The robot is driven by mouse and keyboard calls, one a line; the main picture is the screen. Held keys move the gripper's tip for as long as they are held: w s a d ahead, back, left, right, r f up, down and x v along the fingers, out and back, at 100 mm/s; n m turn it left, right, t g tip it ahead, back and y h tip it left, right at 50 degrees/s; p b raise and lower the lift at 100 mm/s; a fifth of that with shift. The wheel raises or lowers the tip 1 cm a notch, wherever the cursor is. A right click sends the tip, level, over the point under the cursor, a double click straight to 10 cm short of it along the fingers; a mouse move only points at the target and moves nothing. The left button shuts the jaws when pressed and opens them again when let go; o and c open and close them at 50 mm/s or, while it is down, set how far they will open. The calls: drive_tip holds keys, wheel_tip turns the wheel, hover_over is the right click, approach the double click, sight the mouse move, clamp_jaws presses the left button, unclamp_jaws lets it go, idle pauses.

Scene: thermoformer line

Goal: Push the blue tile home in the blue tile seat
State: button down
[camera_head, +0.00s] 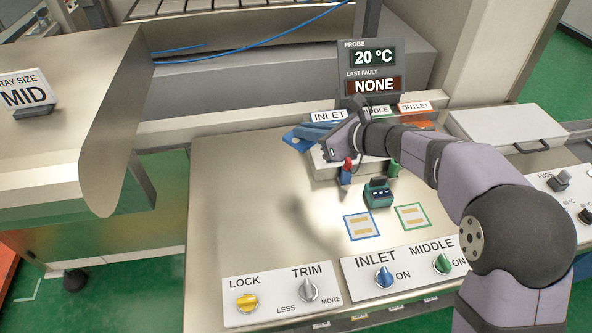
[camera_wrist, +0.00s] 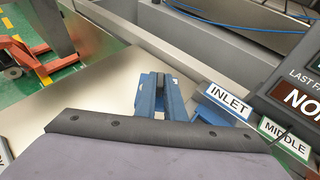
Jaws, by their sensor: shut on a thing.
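My gripper (camera_head: 330,143) is at the left end of the labelled rack, below the INLET label. In the wrist view my gripper (camera_wrist: 160,92) is shut around a narrow dark piece, which looks like the grip of the blue tile. Blue surfaces (camera_head: 298,140) show beside and beyond it, and a blue part (camera_wrist: 208,113) shows at the right in the wrist view. I cannot tell where the tile ends and its blue seat begins, nor how deep the tile sits. My gripper and arm hide part of that spot.
A green block (camera_head: 378,193) with a dark grip stands in front of the rack. Blue-outlined (camera_head: 361,226) and green-outlined (camera_head: 411,216) squares lie on the bench. A red-topped piece (camera_head: 347,165) stands close to my gripper. The display (camera_head: 371,70) rises behind. The bench's left side is clear.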

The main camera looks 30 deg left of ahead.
sight(349, 159)
drive_tip(key=w+d+m+t+h+b, duration=0.3)
drive_tip(key=w+m+t, duration=0.4)
drive_tip(key=w, duration=0.3)
drive_tip(key=shift+d+f+t+h, duration=0.25)
drive_tip(key=shift+d+t+h, duration=0.05)
drive_tip(key=shift+d, duration=0.5)
drive_tip(key=shift+d, duration=0.1)
wheel_tip(349, 159, down, 6)
drive_tip(key=b, duration=0.6)
drive_tip(key=shift+r, duration=0.15)
drive_tip(key=shift+s+f+b, duration=0.1)
drive_tip(key=shift+f+b, duration=1.05)
drive_tip(key=shift+b, duration=0.5)
idle(1.2)
drive_tip(key=c, duration=1.8)
unclamp_jaws()
drive_tip(key=shift+o, duration=0.2)
drive_tip(key=shift+d, duration=0.1)
drive_tip(key=shift+v, duration=3.65)
